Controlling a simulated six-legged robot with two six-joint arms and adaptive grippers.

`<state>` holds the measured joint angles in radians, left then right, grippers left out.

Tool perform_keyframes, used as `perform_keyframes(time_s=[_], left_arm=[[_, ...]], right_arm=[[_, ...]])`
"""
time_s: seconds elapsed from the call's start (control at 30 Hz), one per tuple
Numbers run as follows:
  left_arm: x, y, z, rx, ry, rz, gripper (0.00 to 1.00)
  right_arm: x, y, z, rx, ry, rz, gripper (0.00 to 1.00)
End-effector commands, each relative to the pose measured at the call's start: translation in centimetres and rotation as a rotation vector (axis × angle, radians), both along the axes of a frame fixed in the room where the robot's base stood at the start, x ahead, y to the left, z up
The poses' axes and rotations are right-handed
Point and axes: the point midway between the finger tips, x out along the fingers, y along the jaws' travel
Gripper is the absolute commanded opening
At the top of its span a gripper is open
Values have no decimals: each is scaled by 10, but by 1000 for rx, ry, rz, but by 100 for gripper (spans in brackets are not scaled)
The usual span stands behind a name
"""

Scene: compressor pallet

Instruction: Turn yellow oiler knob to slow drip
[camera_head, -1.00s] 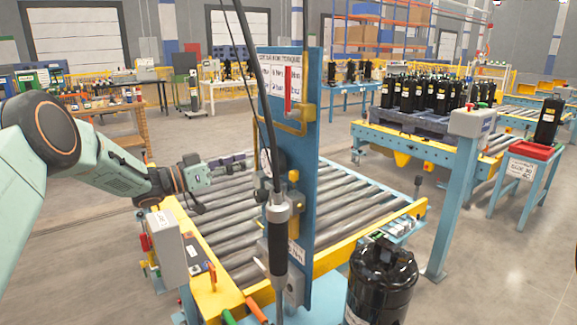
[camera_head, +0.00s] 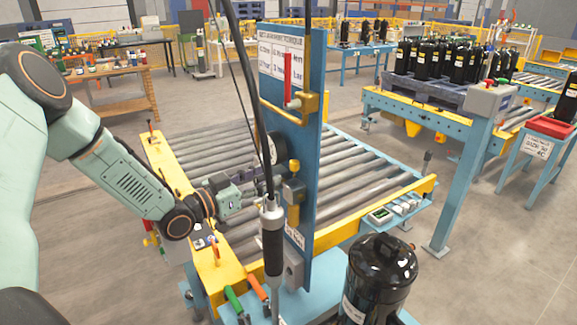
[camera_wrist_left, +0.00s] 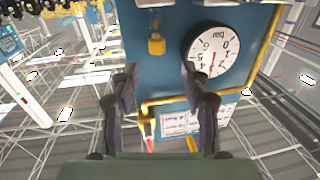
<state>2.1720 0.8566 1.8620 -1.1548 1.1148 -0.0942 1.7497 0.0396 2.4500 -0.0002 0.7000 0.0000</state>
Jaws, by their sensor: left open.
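In the left wrist view, where the panel appears upside down, a yellow knob-like part (camera_wrist_left: 156,45) hangs on the blue face beside a round white bar gauge (camera_wrist_left: 214,50). My left gripper (camera_head: 253,186) reaches in from the left, just short of the panel and partly behind a cable. In the left wrist view its two fingers (camera_wrist_left: 158,82) are apart and empty, with the yellow part between and beyond their tips. My right gripper is not in view.
A hanging tool (camera_head: 272,235) on a cable crosses in front of the panel. A red-handled lever (camera_head: 288,75) and yellow pipe are on the panel. A roller conveyor (camera_head: 350,165) lies behind. A black compressor (camera_head: 380,280) stands at the front right.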

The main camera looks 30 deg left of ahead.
Motion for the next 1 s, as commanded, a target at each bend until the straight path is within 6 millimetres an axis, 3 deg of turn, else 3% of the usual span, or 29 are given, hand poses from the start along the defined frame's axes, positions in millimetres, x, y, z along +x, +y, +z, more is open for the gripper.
perform_keyframes(time_s=[0.5,0.93,1.0], left_arm=[[60,-25,0,3,-1,-7,47],[70,-28,0,-1,0,-6,47],[70,-28,0,-1,0,-6,42]], right_arm=[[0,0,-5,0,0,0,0],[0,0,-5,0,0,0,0],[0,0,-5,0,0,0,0]])
